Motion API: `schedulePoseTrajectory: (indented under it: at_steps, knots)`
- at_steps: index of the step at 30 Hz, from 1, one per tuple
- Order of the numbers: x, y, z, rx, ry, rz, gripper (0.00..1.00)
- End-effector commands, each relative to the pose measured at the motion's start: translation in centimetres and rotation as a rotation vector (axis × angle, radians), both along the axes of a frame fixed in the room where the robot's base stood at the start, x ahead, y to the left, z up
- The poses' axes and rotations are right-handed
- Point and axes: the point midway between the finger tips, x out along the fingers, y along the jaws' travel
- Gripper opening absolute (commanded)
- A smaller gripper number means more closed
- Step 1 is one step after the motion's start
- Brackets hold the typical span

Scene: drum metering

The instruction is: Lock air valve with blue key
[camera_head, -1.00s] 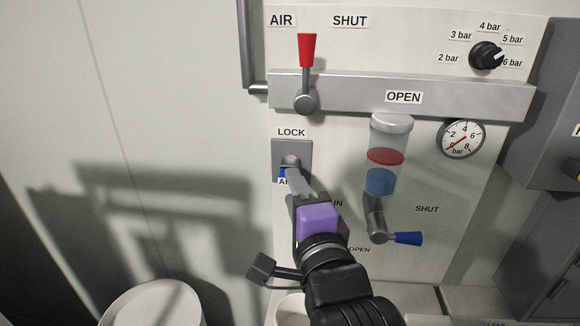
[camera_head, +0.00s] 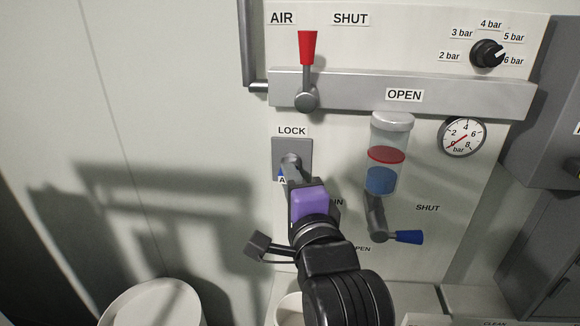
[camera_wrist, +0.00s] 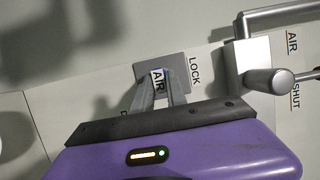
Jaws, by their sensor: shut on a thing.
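The lock plate (camera_head: 292,145), grey with a round lock, sits under the LOCK label. The blue key is mostly hidden by my fingers; a blue bit (camera_head: 281,174) shows just left of them, above a partly covered label. My gripper (camera_head: 292,169) is shut on the key at the lower part of the lock plate. I cannot tell how deep the key sits. The red-handled air valve lever (camera_head: 308,50) points up, between AIR and SHUT.
A grey bar (camera_head: 375,92) crosses the panel above the lock. A clear sight glass (camera_head: 386,155), a blue-handled valve (camera_head: 407,237) and a pressure gauge (camera_head: 462,137) are to the right. A white round container (camera_head: 145,305) stands at lower left. The wall left of the lock is clear.

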Motion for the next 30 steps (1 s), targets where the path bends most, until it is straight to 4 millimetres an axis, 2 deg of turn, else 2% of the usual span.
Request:
schedulePoseTrajectory:
  at_steps: [30]
  knots:
    - [-0.01,0.01,-0.41,0.204,-0.007,0.000,0.00]
